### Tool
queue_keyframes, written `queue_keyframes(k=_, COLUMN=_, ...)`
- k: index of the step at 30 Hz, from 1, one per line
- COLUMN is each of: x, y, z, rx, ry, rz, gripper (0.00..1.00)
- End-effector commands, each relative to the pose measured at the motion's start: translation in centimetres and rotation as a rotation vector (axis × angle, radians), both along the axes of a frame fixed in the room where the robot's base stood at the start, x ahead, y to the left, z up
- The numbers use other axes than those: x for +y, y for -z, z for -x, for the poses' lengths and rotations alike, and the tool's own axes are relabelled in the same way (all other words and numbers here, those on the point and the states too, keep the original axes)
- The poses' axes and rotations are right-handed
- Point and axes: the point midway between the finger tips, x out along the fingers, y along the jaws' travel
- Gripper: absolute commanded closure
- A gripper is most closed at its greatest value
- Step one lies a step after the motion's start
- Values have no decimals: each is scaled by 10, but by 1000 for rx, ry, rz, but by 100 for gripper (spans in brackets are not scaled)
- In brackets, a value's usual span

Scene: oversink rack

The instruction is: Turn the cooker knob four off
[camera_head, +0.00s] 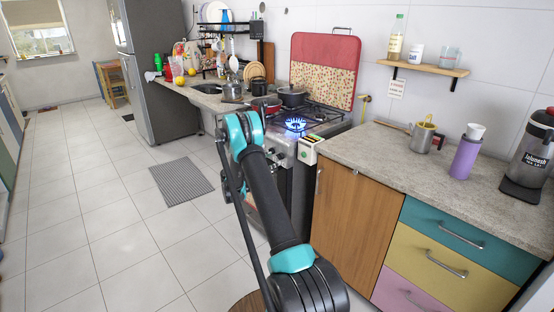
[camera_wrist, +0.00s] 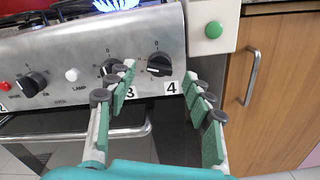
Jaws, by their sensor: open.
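Cooker knob four (camera_wrist: 159,65) is black, on the steel front panel above the white label "4" (camera_wrist: 171,88). Its grip bar lies roughly sideways, not pointing up at the "0". My gripper (camera_wrist: 158,73) is open in the wrist view, with one green-padded finger on each side of the knob in the picture. Whether the fingers touch it I cannot tell. The left finger partly covers knob three (camera_wrist: 111,68). A blue flame (camera_head: 295,124) burns on the front right burner of the cooker and also shows in the wrist view (camera_wrist: 116,4).
A white box with a green button (camera_wrist: 213,30) sits right of the panel, beside the wooden cabinet door (camera_wrist: 262,85) and its handle. The oven handle (camera_wrist: 75,134) runs below the knobs. Pots (camera_head: 292,96) stand at the hob's back. The floor to the left is mostly clear.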

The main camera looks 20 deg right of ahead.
Motion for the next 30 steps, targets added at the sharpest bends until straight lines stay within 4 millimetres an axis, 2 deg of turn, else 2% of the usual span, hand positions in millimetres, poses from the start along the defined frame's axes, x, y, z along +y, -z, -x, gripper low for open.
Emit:
queue_keyframes(k=3, x=-18, y=0, z=-6, rx=0, ry=2, rz=-1, gripper=48)
queue_keyframes(k=7, x=-30, y=0, z=-10, rx=0, ry=1, rz=0, gripper=48)
queue_keyframes(k=19, x=-36, y=0, z=-13, rx=0, ry=0, rz=0, gripper=48)
queue_keyframes(k=30, x=-36, y=0, z=-13, rx=0, ry=0, rz=0, gripper=93)
